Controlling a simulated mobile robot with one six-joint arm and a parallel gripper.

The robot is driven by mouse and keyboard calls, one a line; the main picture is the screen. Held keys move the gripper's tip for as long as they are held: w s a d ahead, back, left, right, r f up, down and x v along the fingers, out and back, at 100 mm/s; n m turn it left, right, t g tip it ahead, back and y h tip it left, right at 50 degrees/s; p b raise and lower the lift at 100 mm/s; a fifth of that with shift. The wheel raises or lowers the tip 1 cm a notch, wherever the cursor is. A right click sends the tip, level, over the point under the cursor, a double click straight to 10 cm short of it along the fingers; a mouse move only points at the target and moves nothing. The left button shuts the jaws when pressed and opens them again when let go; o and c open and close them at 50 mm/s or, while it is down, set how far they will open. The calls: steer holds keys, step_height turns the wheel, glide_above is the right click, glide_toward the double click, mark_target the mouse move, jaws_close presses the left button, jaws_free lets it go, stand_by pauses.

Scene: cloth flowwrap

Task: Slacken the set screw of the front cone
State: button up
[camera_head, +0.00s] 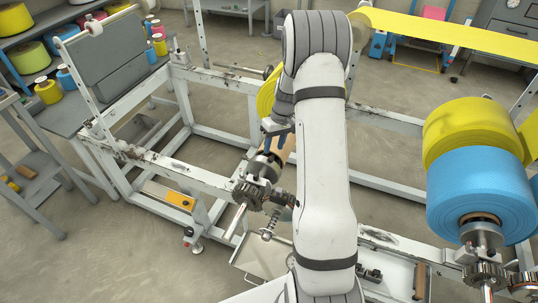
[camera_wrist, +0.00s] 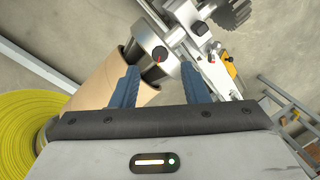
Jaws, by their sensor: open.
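The front cone (camera_head: 262,170) is a grey metal piece on the near end of the shaft, seated at the cardboard core (camera_head: 284,150). In the wrist view the cone (camera_wrist: 150,72) shows just beyond my fingers, with the core (camera_wrist: 98,82) at its left. A dark round screw head with a red mark, which looks like the set screw (camera_wrist: 159,53), sits on the metal collar. My gripper (camera_wrist: 160,68) is open, with its blue fingers apart and the screw ahead between them, not touching it. In the head view my gripper (camera_head: 277,127) is above the core, partly hidden by my arm.
A toothed gear (camera_head: 248,196) and a spring-loaded rod (camera_head: 270,225) are close to the cone. A yellow roll (camera_wrist: 22,118) is at the left of the wrist view. White frame rails (camera_head: 190,176) surround the shaft. Blue (camera_head: 480,185) and yellow (camera_head: 465,125) rolls stand at right.

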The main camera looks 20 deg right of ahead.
mark_target(271, 158)
steer(key=shift+x, duration=2.4)
steer(key=shift+c, duration=0.2)
jaws_close()
steer(key=c, duration=0.8)
jaws_free()
steer(key=shift+a, duration=0.4)
steer(key=shift+d, duration=0.25)
jaws_close()
steer(key=shift+f, duration=0.1)
